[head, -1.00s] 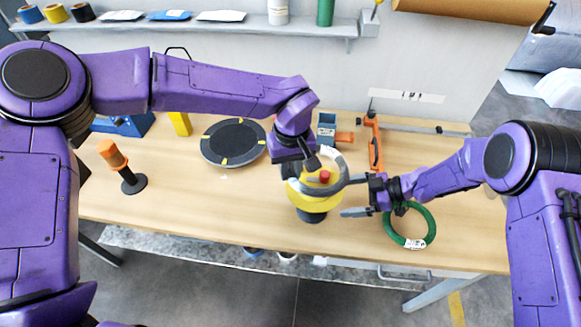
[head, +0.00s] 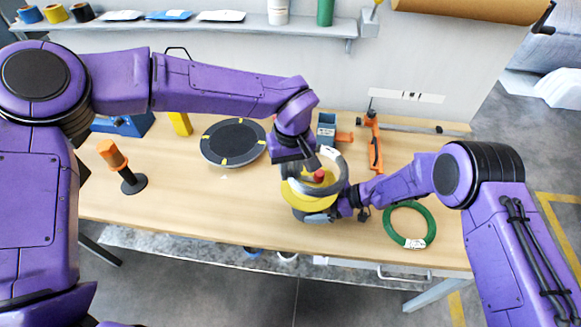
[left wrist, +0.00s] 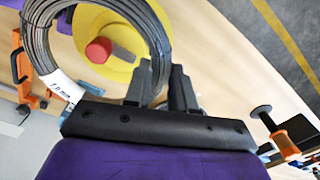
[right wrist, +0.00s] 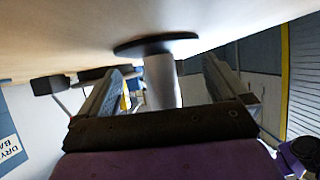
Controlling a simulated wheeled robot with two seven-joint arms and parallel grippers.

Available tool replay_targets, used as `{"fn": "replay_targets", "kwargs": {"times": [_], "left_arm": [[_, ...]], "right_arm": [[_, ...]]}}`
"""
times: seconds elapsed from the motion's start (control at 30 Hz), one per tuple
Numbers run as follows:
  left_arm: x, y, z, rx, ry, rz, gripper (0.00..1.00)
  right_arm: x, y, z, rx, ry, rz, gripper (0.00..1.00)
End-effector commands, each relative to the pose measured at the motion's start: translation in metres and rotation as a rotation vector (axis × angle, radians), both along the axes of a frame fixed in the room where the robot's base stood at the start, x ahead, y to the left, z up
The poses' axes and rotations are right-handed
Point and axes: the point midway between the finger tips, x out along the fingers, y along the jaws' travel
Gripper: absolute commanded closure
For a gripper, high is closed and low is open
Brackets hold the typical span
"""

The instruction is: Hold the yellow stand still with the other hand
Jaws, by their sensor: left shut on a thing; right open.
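The yellow stand (head: 293,196) is at the table's front, with a red knob (head: 319,175) on top. It also shows in the left wrist view (left wrist: 120,25). A grey wire coil (left wrist: 75,83) with a white label sits above the yellow disc, around the red knob in that view. My left gripper (head: 308,160) is shut on the coil's edge. My right gripper (head: 325,214) is open, low at the stand's right front. In the right wrist view a pale post (right wrist: 161,82) under a dark disc stands between its open fingers; contact cannot be told.
A green coil (head: 388,225) lies right of the stand. A dark round turntable (head: 233,158) and an orange-handled tool (head: 112,155) are to the left. An orange clamp (head: 375,150) lies behind. The table's front edge is close to the stand.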

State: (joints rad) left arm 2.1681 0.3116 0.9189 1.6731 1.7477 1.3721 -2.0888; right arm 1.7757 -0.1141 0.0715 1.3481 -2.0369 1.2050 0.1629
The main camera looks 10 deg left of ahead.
Motion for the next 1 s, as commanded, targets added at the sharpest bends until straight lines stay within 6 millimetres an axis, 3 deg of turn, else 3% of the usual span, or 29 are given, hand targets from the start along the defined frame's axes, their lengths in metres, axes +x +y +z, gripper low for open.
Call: {"fn": "replay_targets", "kwargs": {"times": [0.17, 0.4, 1.0], "left_arm": [[0.0005, -0.0004, 0.0011, -0.001, -0.002, 0.0, 1.0], [0.0005, -0.0004, 0.0011, -0.001, -0.002, 0.0, 1.0], [0.0005, -0.0004, 0.0011, -0.001, -0.002, 0.0, 1.0]], "right_arm": [[0.0002, -0.0002, 0.0002, 0.0, 0.0, 0.0, 0.0], [0.0002, -0.0005, 0.0004, 0.0, 0.0, -0.001, 0.78], [0.0002, -0.0005, 0.0005, 0.0, 0.0, -0.001, 0.79]]}}
